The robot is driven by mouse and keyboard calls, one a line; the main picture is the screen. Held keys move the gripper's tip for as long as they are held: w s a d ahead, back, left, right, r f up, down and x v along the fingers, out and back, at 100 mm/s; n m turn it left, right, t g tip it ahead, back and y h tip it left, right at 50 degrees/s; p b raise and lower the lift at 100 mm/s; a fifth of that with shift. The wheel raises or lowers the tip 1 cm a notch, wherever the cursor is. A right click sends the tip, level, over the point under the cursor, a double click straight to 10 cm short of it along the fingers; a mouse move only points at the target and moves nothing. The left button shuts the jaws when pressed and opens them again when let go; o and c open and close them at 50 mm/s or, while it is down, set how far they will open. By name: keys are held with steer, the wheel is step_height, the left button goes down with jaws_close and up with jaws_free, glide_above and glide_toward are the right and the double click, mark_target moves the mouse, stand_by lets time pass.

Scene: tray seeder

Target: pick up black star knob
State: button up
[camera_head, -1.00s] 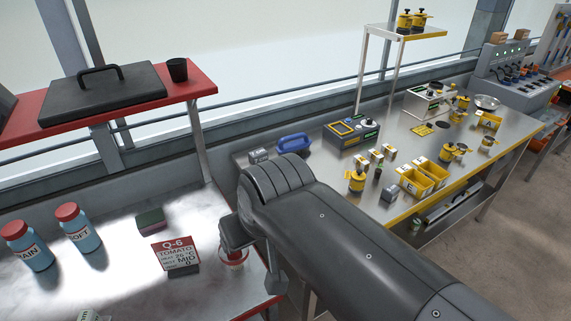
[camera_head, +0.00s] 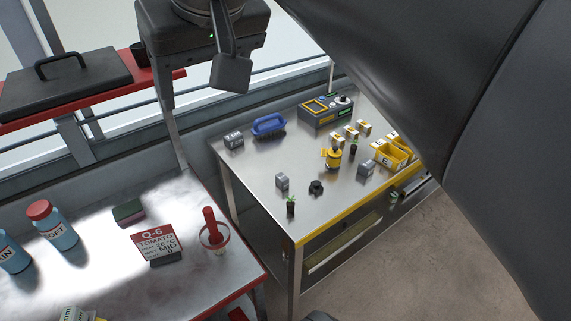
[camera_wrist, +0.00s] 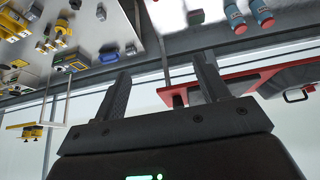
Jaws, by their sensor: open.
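A small black star knob (camera_head: 316,187) lies on the steel table in the head view, right of a small grey block (camera_head: 282,182) and near the table's yellow front edge. I cannot make the knob out for sure in the wrist view. My gripper (camera_head: 192,82) is high at the top of the head view, above and to the left of the knob and well apart from it. In the wrist view its two fingers (camera_wrist: 164,76) stand wide apart with nothing between them.
A small seedling plug (camera_head: 291,206), a yellow-topped jar (camera_head: 332,158), a blue brush (camera_head: 269,125) and yellow bins (camera_head: 390,155) share the steel table (camera_head: 255,165). A red shelf (camera_head: 100,96) stands left. A red-handled tool (camera_head: 212,228) stands on the left bench.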

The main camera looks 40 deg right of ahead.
steer(key=w+d+r+m+h, duration=0.1)
steer(key=w+d+r+m, duration=0.15)
steer(key=w+d, duration=0.3)
steer(key=m+g+h, duration=0.1)
steer(key=m+g, duration=0.1)
steer(key=m, duration=0.2)
glide_above(317, 185)
steer(key=s, duration=0.1)
steer(key=f, duration=4.8)
steer(key=shift+s+a+f, duration=0.1)
steer(key=shift+a+f, duration=0.05)
steer(key=shift+a, duration=0.25)
steer(key=x, duration=0.4)
steer(key=shift+s+a+f, duration=0.1)
steer(key=shift+s+f, duration=0.05)
steer(key=shift+f, duration=0.35)
steer(key=shift+d+f, duration=0.2)
steer(key=shift+f, duration=0.4)
